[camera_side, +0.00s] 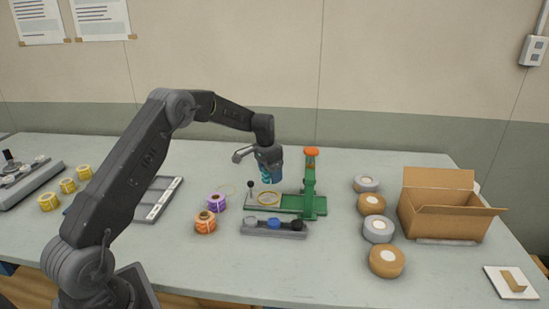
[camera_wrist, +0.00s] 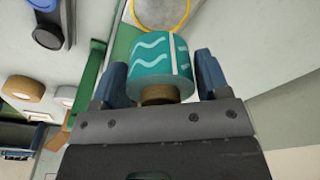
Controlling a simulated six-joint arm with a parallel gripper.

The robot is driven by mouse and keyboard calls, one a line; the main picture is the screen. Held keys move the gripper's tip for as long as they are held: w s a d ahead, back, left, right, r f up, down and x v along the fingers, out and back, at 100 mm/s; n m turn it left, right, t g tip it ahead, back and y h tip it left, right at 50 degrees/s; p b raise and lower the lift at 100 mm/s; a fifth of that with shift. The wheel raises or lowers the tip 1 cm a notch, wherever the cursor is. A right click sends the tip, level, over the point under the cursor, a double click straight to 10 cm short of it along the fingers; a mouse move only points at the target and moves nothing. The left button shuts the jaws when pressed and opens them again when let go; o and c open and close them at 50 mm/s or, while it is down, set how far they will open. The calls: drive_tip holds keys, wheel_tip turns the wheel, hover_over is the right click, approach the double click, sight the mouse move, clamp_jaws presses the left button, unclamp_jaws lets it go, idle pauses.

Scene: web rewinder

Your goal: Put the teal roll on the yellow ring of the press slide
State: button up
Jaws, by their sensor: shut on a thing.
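The teal roll (camera_wrist: 160,62) has pale wavy lines and a brown core. My gripper (camera_wrist: 162,75) is shut on it, with one blue finger on each side in the wrist view. In the side view my gripper (camera_side: 271,172) holds the teal roll (camera_side: 262,180) in the air above the green press (camera_side: 309,187). The yellow ring (camera_side: 268,198) lies on the press slide below the roll, a little apart from it. In the wrist view the yellow ring (camera_wrist: 180,12) shows partly behind the roll, at the top.
A button box (camera_side: 273,228) stands in front of the press. Purple (camera_side: 217,202) and orange (camera_side: 205,222) rolls stand to its left. Grey and tan tape rolls (camera_side: 378,229) and an open carton (camera_side: 452,212) stand to the right.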

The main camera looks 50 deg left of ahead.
sight(269, 198)
drive_tip(key=shift+s+a+f, duration=0.15)
drive_tip(key=shift+s+f, duration=0.05)
drive_tip(key=shift+f, duration=0.4)
drive_tip(key=shift+s+a+f, duration=0.1)
drive_tip(key=shift+s+f, duration=0.05)
drive_tip(key=shift+f, duration=2.3)
drive_tip(key=shift+f, duration=0.75)
drive_tip(key=o, duration=0.9)
wheel_tip(269, 198, up, 7)
drive_tip(key=shift+r, duration=0.2)
idle(0.8)
